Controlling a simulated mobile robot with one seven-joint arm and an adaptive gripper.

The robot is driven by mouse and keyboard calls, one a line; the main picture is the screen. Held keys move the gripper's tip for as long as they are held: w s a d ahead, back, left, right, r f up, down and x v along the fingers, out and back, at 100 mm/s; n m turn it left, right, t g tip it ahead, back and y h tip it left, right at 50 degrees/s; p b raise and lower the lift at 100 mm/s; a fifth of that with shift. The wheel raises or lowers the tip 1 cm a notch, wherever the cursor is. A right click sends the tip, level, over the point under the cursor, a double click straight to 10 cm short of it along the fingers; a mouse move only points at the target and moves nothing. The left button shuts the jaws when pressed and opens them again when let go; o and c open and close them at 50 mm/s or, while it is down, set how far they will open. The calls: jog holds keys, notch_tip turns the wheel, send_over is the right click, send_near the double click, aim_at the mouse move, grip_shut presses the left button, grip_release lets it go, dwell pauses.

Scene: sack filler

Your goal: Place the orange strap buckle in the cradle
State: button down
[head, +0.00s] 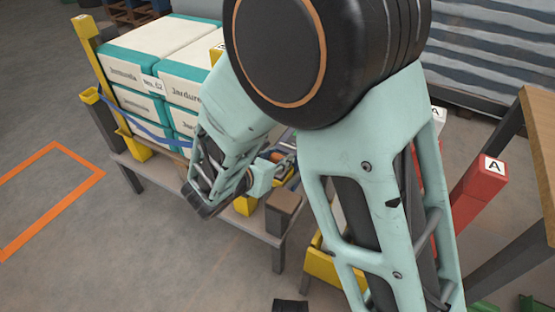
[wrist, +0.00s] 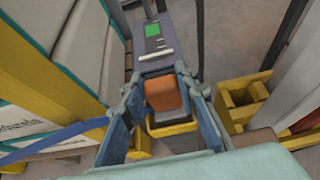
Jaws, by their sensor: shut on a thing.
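The orange strap buckle (wrist: 163,93) sits between the two blue-grey fingers of my gripper (wrist: 165,105) in the wrist view. My gripper is shut on it. A yellow part with a dark inside (wrist: 172,129) shows just below the buckle and looks like the cradle; I cannot tell whether the buckle touches it. A blue strap (wrist: 50,134) runs in from the left toward the left finger.
White and teal sacks (head: 130,92) stand on a low grey bench (head: 150,182) with yellow posts (head: 88,42). A red post marked A (head: 480,185) stands right.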

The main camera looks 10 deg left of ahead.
jog(key=shift+r, duration=0.1)
jog(key=c, duration=1.5)
grip_release()
jog(key=shift+f, duration=0.2)
jog(key=shift+r, duration=0.3)
jog(key=shift+p+v, duration=1.9)
jog(key=shift+v, duration=4.1)
jog(key=shift+f, duration=0.1)
